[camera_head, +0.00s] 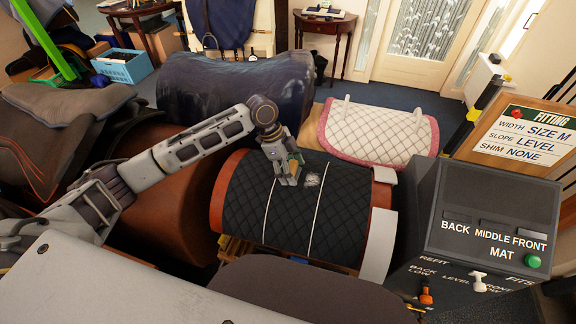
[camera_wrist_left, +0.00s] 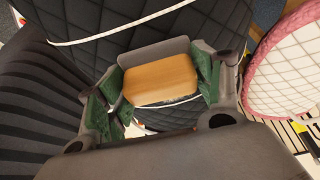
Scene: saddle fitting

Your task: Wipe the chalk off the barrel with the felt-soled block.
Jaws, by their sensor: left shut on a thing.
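The barrel (camera_head: 245,205) is covered by a dark quilted mat with two pale lines across it. A whitish chalk patch (camera_head: 312,180) shows on top of the mat, just right of my left gripper (camera_head: 290,175). My left gripper is shut on the block, low over the barrel's top. In the left wrist view the block (camera_wrist_left: 160,80) is tan wood with a grey upper part, between green finger pads. Its sole is hidden, and I cannot tell whether it touches the mat. My right gripper is not in view.
A control box (camera_head: 470,215) with knobs and a green button stands right of the barrel. Behind it is a fitting sign (camera_head: 525,135). A white quilted pad with pink edging (camera_head: 375,130) lies behind the barrel, beside a dark blue covered form (camera_head: 235,85).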

